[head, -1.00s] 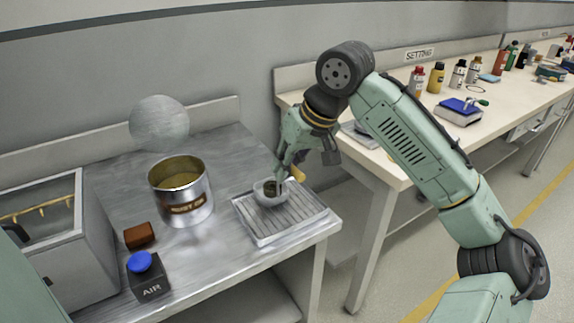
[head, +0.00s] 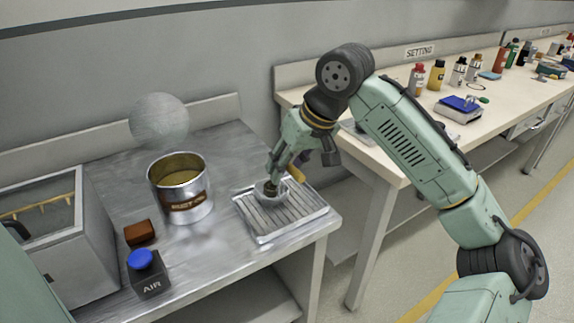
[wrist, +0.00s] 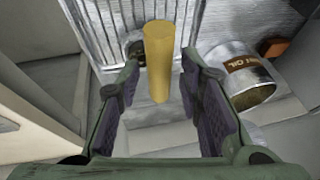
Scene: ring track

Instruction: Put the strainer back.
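The strainer, a small grey bowl (head: 262,196), rests on the ribbed metal tray (head: 245,213) at the right of the steel bench. A yellow handle (head: 297,173) shows beside my gripper. In the wrist view the yellow handle (wrist: 160,60) stands between the two fingers, with a gap on each side. My gripper (head: 270,186) points down at the bowl and hides part of it. In the wrist view my gripper (wrist: 163,75) is open, its dark pads apart. The ribbed tray (wrist: 125,14) lies beyond the fingertips.
The metal oil can (head: 182,205) stands open left of the tray. A brown block (head: 139,234), an AIR box with blue button (head: 149,272) and a grey bin (head: 90,255) are farther left. A pale round thing (head: 159,121) is near the wall. A cream bench (head: 385,160) stands right.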

